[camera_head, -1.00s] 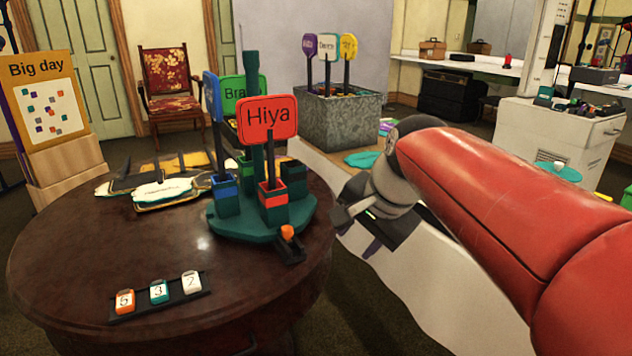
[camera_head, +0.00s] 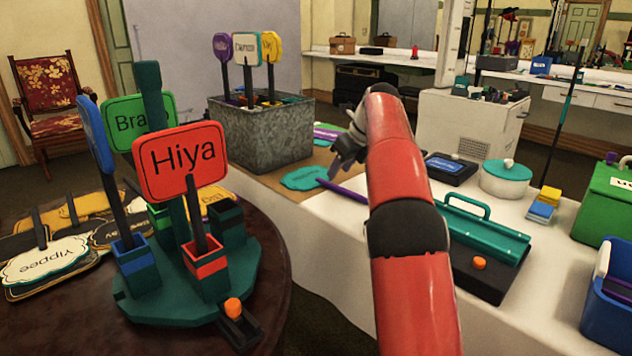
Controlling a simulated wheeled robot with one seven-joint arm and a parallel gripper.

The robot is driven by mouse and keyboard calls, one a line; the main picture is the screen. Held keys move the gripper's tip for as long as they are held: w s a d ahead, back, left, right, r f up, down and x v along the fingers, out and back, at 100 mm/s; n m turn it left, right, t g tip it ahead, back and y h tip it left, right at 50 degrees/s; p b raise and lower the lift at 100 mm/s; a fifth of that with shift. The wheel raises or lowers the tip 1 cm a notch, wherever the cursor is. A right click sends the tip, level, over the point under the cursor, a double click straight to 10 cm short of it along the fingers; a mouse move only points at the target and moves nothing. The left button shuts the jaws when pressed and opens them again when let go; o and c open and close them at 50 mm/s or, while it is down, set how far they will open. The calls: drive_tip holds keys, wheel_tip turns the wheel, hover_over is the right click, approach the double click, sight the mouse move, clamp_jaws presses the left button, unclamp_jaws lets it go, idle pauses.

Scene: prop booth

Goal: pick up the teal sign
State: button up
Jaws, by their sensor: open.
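The teal sign (camera_head: 303,178) lies flat on the far table, in front of the metal planter, with dark lettering too small to read. A purple handle (camera_head: 343,190) runs from it to the right, partly behind my arm. My gripper (camera_head: 341,158) is open and empty. It appears up and to the right of the teal sign's head, pointing down, and I cannot tell how high above the table it is. My red arm hides part of the table to the right of the sign.
A metal planter (camera_head: 235,140) holding upright signs stands behind the teal sign. The round table's teal stand (camera_head: 235,285) holds a red "Hiya" sign (camera_head: 181,160). A teal box (camera_head: 482,232), a lidded pot (camera_head: 507,180) and a green box (camera_head: 610,195) stand at right.

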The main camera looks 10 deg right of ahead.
sight(331, 185)
drive_tip(key=shift+d+x, duration=0.2)
drive_tip(key=shift+x, duration=2.65)
drive_tip(key=shift+w+f, duration=0.1)
drive_tip(key=shift+w, duration=0.05)
clamp_jaws()
